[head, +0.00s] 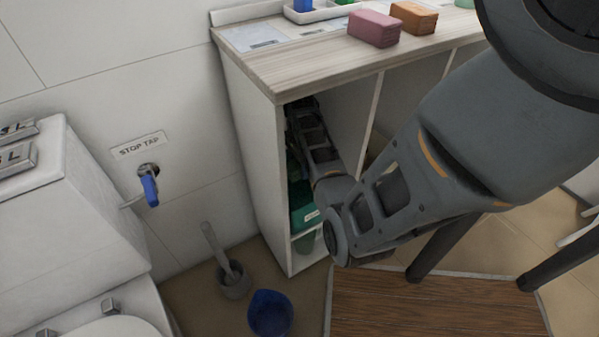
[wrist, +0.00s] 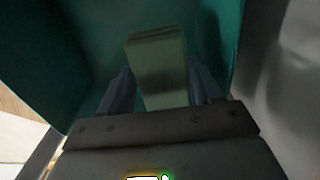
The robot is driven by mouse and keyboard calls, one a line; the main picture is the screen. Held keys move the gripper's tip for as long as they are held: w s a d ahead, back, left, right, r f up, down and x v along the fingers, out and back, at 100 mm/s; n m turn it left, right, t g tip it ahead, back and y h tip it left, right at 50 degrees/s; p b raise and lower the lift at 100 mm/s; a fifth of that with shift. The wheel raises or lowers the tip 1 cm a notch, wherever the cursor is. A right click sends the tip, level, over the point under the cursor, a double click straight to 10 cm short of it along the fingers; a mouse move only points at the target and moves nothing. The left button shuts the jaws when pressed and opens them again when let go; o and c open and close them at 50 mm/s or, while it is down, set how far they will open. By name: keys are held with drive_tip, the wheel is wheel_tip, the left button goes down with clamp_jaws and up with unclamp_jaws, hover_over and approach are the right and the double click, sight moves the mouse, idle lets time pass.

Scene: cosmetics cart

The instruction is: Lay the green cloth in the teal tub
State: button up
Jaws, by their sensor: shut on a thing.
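In the wrist view, a folded green cloth (wrist: 158,72) sits between the two fingers of my gripper (wrist: 160,88), which is shut on it. Teal walls of the tub (wrist: 75,60) surround the cloth and fingers at the left, back and right. The view is dark, and I cannot tell whether the cloth touches the tub's bottom. In the head view, the teal tub (head: 304,205) stands on a shelf inside the open cabinet, with a small white label on its front. My arm reaches into that compartment and hides the gripper and the cloth there.
The cabinet's side panel (head: 262,170) and divider (head: 352,120) stand close on both sides of my arm. Pink (head: 373,28) and orange (head: 414,17) blocks lie on the countertop. A blue bucket (head: 270,313) and a toilet brush holder (head: 233,280) stand on the floor.

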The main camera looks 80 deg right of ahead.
sight(300, 171)
wheel_tip(300, 171, down, 3)
drive_tip(key=shift+f+b, duration=0.1)
drive_tip(key=shift+b, duration=0.35)
drive_tip(key=shift+w+d+f, duration=0.1)
drive_tip(key=shift+d+f, duration=0.05)
drive_tip(key=shift+f, duration=0.55)
drive_tip(key=o, duration=0.9)
drive_tip(key=shift+c, duration=0.2)
drive_tip(key=shift+r, duration=0.1)
wheel_tip(300, 171, up, 13)
drive_tip(key=p, duration=0.3)
